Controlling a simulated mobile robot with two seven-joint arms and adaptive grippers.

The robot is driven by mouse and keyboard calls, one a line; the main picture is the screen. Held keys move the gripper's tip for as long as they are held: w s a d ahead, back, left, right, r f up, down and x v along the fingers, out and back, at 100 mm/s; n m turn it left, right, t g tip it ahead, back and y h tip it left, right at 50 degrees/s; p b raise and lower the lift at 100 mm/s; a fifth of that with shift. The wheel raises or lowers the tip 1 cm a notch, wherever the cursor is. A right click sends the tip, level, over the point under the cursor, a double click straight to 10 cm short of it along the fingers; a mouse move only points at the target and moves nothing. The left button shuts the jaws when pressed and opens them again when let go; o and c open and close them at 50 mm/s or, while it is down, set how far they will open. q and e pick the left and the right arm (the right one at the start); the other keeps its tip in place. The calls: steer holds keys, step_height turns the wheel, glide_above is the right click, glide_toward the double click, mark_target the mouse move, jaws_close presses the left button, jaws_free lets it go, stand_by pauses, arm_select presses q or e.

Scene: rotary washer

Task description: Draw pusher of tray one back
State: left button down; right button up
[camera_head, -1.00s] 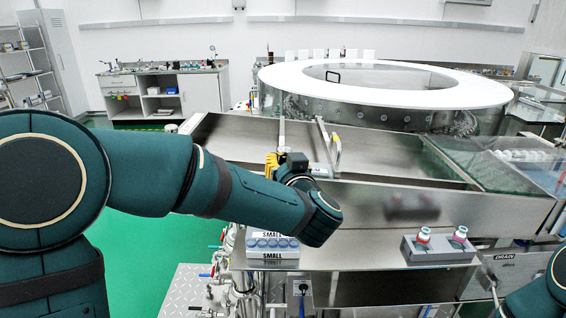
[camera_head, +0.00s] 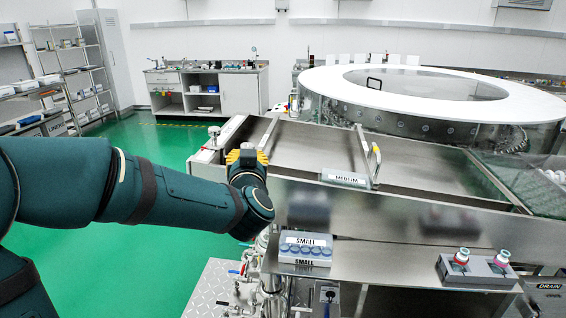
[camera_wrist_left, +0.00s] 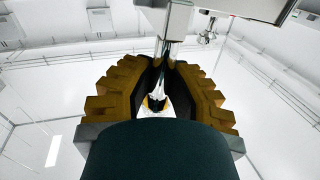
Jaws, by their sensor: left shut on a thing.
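The pusher of tray one shows as a thin metal bar (camera_head: 268,133) across the left part of the sloped steel tray (camera_head: 310,146). My left gripper (camera_head: 247,156) is at the near end of this bar, by the tray's left end. In the left wrist view its yellow ribbed fingers (camera_wrist_left: 172,78) are closed around a shiny metal handle (camera_wrist_left: 167,50). The grip itself is mostly hidden by my wrist in the head view. My right gripper is not in view.
A second bar with a yellowish handle (camera_head: 375,163) stands further right, by a MEDIUM label (camera_head: 345,179). Below are a SMALL box of blue-topped vials (camera_head: 305,250) and a grey block (camera_head: 478,271) with two vials. The round washer (camera_head: 408,95) is behind.

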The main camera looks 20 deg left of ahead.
arm_select(q)
steer(key=s+a, duration=0.1)
steer(key=a, duration=0.4)
steer(key=shift+s+a+r, duration=0.3)
steer(key=shift+s+a, duration=0.05)
steer(key=shift+a, duration=0.05)
steer(key=c, duration=0.9)
jaws_free()
steer(key=shift+s+a, duration=0.1)
steer(key=shift+a, duration=0.1)
steer(key=shift+d, duration=0.15)
steer(key=v, duration=0.7)
steer(key=shift+s+d, duration=0.1)
steer(key=shift+s, duration=0.05)
